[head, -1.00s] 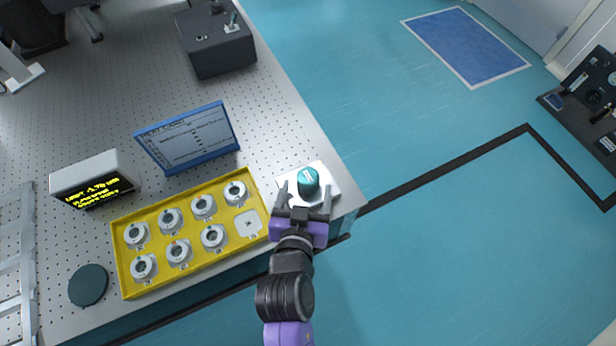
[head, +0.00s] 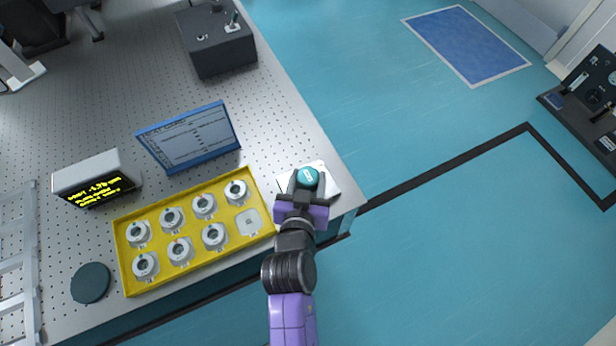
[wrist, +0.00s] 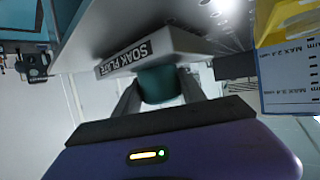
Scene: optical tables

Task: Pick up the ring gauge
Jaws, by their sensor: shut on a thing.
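The ring gauge (head: 307,177) is a short teal cylinder with a pale label on top. It is at the white soak plate (head: 327,182) near the table's right edge. My gripper (head: 305,184) is shut on it, with one finger on each side. In the wrist view the teal gauge (wrist: 160,85) sits between my fingers, against the plate marked "SOAK PLATE" (wrist: 150,52). I cannot tell whether any gap lies between gauge and plate.
A yellow tray (head: 190,268) with several white ring-shaped parts and one empty place stands left of my gripper. Behind it are a blue-framed card (head: 188,137) and a display with yellow text (head: 97,180). A dark green disc (head: 90,283) lies at the tray's left.

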